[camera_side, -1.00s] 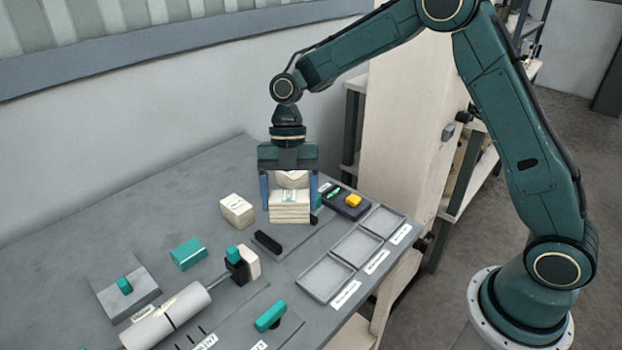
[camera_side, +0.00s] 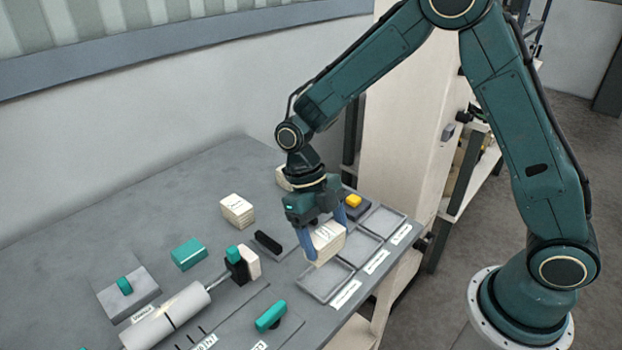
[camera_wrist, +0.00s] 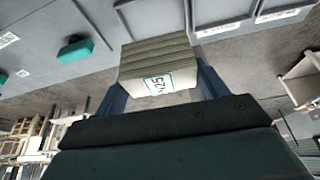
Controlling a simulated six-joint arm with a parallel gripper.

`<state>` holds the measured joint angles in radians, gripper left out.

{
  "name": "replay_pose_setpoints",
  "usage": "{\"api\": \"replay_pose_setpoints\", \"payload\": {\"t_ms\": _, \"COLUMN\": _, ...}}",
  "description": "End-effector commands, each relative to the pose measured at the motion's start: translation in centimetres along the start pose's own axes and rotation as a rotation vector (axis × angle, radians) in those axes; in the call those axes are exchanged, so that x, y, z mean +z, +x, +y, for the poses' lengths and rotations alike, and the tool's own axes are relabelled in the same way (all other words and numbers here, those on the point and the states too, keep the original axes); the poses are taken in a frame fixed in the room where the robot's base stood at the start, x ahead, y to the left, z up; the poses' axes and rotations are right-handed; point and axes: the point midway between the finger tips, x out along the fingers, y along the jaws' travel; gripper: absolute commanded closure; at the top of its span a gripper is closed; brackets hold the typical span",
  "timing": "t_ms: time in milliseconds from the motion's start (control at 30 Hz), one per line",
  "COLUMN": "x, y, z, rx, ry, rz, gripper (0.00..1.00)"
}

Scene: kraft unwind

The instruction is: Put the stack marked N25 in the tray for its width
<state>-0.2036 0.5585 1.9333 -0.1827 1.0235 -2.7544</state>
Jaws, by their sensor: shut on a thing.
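My gripper (camera_side: 324,236) is shut on a cream paper stack (camera_side: 328,241), held above the near end of the tray row. In the wrist view the stack (camera_wrist: 158,70) sits between the fingers, and its label reads N25. Three shallow grey trays line the table's right edge: a near tray (camera_side: 323,287), a middle tray (camera_side: 366,253) partly hidden by the stack, and a far tray (camera_side: 383,221). Each has a white label in front, too small to read. The stack appears tilted and over the gap between the near and middle trays; its exact height is unclear.
Another paper stack (camera_side: 237,211) stands at the back left, and one more (camera_side: 284,180) is partly hidden behind my gripper. A dark box with a yellow button (camera_side: 353,201) stands behind the trays. A teal block (camera_side: 188,254), a black bar (camera_side: 268,242) and a grey roller (camera_side: 165,318) lie left.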

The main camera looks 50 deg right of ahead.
Motion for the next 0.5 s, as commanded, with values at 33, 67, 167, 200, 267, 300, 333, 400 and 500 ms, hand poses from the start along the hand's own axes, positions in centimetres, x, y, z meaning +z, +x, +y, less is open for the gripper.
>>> {"api": "replay_pose_setpoints", "payload": {"t_ms": 33, "x": -0.20, "y": 0.15, "z": -0.06, "rx": -0.007, "ry": -0.015, "rz": 0.000, "gripper": 0.54}}
{"api": "replay_pose_setpoints", "payload": {"t_ms": 67, "x": -0.26, "y": 0.21, "z": -0.09, "rx": -0.010, "ry": -0.023, "rz": 0.000, "gripper": 0.54}}
{"api": "replay_pose_setpoints", "payload": {"t_ms": 167, "x": -0.38, "y": 0.34, "z": -0.15, "rx": -0.016, "ry": -0.040, "rz": 0.000, "gripper": 0.54}}
{"api": "replay_pose_setpoints", "payload": {"t_ms": 200, "x": -0.41, "y": 0.37, "z": -0.17, "rx": -0.017, "ry": -0.043, "rz": -0.001, "gripper": 0.54}}
{"api": "replay_pose_setpoints", "payload": {"t_ms": 267, "x": -0.42, "y": 0.38, "z": -0.18, "rx": -0.018, "ry": -0.044, "rz": -0.001, "gripper": 0.54}}
{"api": "replay_pose_setpoints", "payload": {"t_ms": 300, "x": -0.41, "y": 0.39, "z": -0.18, "rx": -0.018, "ry": -0.044, "rz": -0.001, "gripper": 0.54}}
{"api": "replay_pose_setpoints", "payload": {"t_ms": 333, "x": -0.41, "y": 0.40, "z": -0.18, "rx": -0.018, "ry": -0.044, "rz": -0.001, "gripper": 0.54}}
{"api": "replay_pose_setpoints", "payload": {"t_ms": 400, "x": -0.38, "y": 0.45, "z": -0.18, "rx": -0.018, "ry": -0.043, "rz": 0.000, "gripper": 0.54}}
{"api": "replay_pose_setpoints", "payload": {"t_ms": 500, "x": -0.30, "y": 0.65, "z": -0.18, "rx": -0.018, "ry": -0.043, "rz": 0.000, "gripper": 0.54}}
